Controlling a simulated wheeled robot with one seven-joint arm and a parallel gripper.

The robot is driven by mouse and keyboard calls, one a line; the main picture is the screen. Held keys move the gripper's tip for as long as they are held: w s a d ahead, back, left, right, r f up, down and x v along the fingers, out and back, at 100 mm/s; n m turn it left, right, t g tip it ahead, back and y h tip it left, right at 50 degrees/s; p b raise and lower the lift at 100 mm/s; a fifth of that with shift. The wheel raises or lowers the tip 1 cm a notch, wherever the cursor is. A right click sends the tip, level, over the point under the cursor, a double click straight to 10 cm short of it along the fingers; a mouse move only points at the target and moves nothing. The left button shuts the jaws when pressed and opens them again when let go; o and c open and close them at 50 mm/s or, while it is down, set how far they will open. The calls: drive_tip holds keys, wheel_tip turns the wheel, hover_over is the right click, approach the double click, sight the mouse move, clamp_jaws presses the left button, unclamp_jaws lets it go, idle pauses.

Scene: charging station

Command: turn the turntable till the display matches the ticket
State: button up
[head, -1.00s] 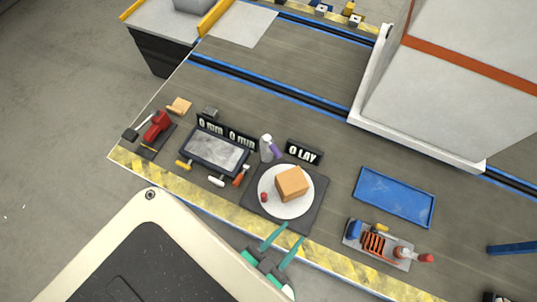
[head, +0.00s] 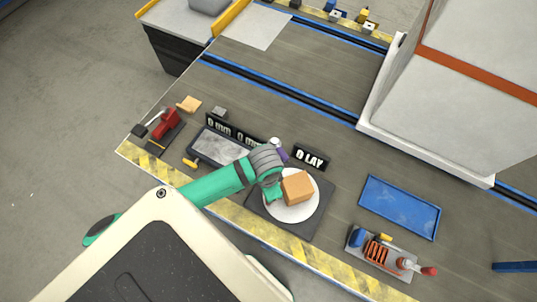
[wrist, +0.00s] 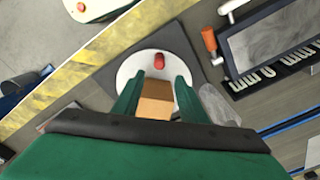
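The turntable is a white disc (head: 298,213) on a dark square base (head: 312,228), right of the reach of my arm in the head view. An orange-brown block (head: 297,187) sits on the disc and shows between my fingers in the wrist view (wrist: 156,100). A red peg (wrist: 159,61) stands near the disc's edge, beyond my fingertips; the gripper hides it in the head view. My gripper (head: 272,193) is open over the disc's left side, its fingers spread in the wrist view (wrist: 157,82). Contact cannot be told. Displays read "0 mm 0 mm" (head: 232,130) and "0 LAY" (head: 311,158). I cannot make out a ticket.
A framed grey panel (head: 212,144) and a bottle (head: 277,149) stand close to my arm. A blue tray (head: 400,207) and a tool holder (head: 380,250) lie to the right. A red tool (head: 165,123) is at far left. A large white cabinet rises behind.

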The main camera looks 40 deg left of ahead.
wheel_tip(320, 180, down, 10)
drive_tip(key=shift+w+f, duration=0.1)
drive_tip(key=shift+f, duration=0.05)
idle(0.6)
clamp_jaws()
